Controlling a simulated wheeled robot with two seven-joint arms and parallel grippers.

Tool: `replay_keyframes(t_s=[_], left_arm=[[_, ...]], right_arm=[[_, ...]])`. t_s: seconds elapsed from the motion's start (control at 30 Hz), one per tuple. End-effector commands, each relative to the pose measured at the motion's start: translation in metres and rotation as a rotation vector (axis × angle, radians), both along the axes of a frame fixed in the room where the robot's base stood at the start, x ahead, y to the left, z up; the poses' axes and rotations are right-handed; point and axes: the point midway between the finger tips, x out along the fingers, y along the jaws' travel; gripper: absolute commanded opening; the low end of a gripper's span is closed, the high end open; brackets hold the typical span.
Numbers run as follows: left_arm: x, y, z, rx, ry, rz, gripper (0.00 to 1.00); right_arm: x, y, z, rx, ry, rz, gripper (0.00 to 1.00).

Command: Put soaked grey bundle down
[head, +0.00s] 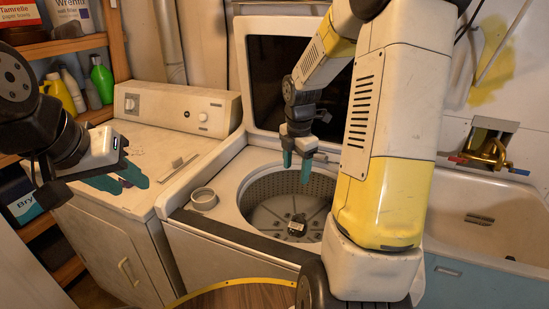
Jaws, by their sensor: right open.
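No other grey bundle shows clearly; my right arm hides part of the washer's right side.
The white dryer (150,150) stands left of the washer (225,212), whose lid (262,80) is up. A round cup (203,199) sits on the washer's left rim. A utility sink (450,205) with a brass tap (490,152) is at the right. Shelves with bottles (102,80) are far left.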

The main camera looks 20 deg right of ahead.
Motion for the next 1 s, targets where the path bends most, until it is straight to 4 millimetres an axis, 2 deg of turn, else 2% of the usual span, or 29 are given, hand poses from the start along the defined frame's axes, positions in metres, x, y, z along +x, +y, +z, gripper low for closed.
replay_keyframes(t_s=[0.03,0.1,0.2,0.4,0.5,0.7,0.83,1.0], left_arm=[[0.000,0.000,0.000,0.000,0.000,0.000,0.36],[0.000,0.000,0.000,0.000,0.000,0.000,0.36],[0.000,0.000,0.000,0.000,0.000,0.000,0.36],[0.000,0.000,0.000,0.000,0.000,0.000,0.36],[0.000,0.000,0.000,0.000,0.000,0.000,0.36],[0.000,0.000,0.000,0.000,0.000,0.000,0.36],[0.000,0.000,0.000,0.000,0.000,0.000,0.36],[0.000,0.000,0.000,0.000,0.000,0.000,0.36]], right_arm=[[-0.011,0.007,0.024,0.014,-0.040,-0.118,0.63],[-0.026,0.018,0.049,0.050,-0.085,-0.296,0.63],[-0.051,0.032,0.081,0.122,-0.144,-0.548,0.63],[-0.106,0.059,0.128,0.328,-0.221,-1.039,0.63],[-0.135,0.071,0.144,0.455,-0.229,-1.271,0.63],[-0.178,0.089,0.158,0.673,-0.182,-1.617,0.63],[-0.190,0.094,0.161,0.744,-0.150,-1.727,0.63],[-0.194,0.095,0.161,0.765,-0.136,-1.764,0.63]])
